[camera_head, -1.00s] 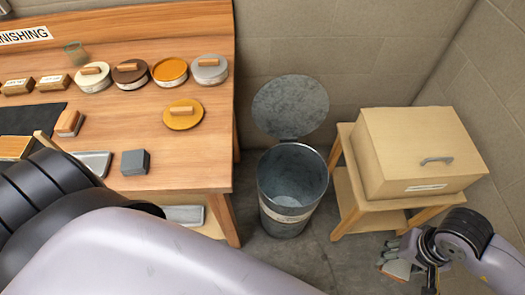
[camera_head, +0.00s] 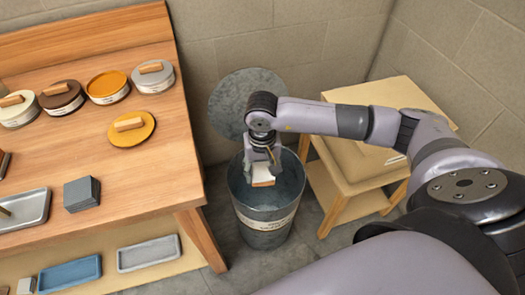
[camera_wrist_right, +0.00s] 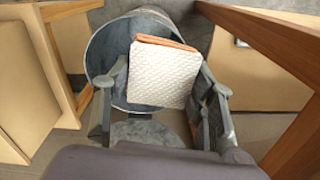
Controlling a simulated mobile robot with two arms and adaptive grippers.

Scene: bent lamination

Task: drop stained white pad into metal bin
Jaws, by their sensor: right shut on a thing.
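The white pad (camera_head: 263,178) is held by my right gripper (camera_head: 263,165) over the open mouth of the metal bin (camera_head: 264,222). In the right wrist view the pad (camera_wrist_right: 162,76) shows a quilted white face with an orange-brown edge along its top and right. The fingers of my right gripper are shut on it from both sides. Behind the pad is the bin's grey inner wall (camera_wrist_right: 104,52). The bin's round lid (camera_head: 232,95) stands open at its back. The left gripper is not in view.
A wooden workbench (camera_head: 145,185) with tins and a grey block (camera_head: 82,194) stands left of the bin. A small wooden stand (camera_head: 335,205) with a pale box (camera_head: 415,90) is right of it, partly hidden by my right arm.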

